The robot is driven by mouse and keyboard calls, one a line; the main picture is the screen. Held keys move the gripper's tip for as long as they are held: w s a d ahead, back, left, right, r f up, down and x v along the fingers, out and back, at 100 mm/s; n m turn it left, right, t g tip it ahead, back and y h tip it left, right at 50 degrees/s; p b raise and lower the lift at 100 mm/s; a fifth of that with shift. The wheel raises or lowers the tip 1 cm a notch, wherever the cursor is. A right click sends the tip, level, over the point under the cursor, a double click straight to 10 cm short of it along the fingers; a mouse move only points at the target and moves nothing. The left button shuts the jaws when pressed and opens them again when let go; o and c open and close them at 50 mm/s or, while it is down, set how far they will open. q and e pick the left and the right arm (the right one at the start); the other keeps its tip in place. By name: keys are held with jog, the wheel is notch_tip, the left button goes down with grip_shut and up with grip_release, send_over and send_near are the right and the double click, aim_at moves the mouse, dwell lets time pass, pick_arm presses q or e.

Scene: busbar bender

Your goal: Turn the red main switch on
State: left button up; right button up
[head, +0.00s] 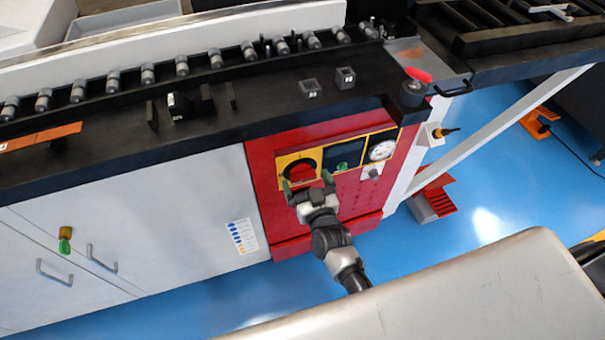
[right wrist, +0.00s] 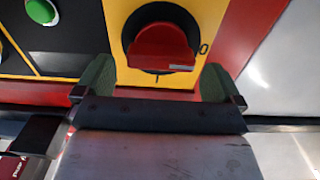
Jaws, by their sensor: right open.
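The red main switch (head: 301,171) is a red knob on a black round base in a yellow plate, on the red front panel of the bender. In the right wrist view the switch (right wrist: 161,47) is just beyond the fingertips. My right gripper (head: 308,185) is open in front of the switch. In the right wrist view its two green fingers (right wrist: 156,80) stand apart, one to each side below the knob. The knob lies between their lines, and I see no contact. My left gripper is not in view.
The black machine top (head: 270,98) overhangs the panel. A white cabinet (head: 150,210) stands to the left.

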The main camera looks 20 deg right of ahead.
aim_at(303, 176)
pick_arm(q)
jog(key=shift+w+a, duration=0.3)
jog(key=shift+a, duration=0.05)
pick_arm(e)
jog(key=shift+w, duration=1.35)
jog(key=c, duration=0.9)
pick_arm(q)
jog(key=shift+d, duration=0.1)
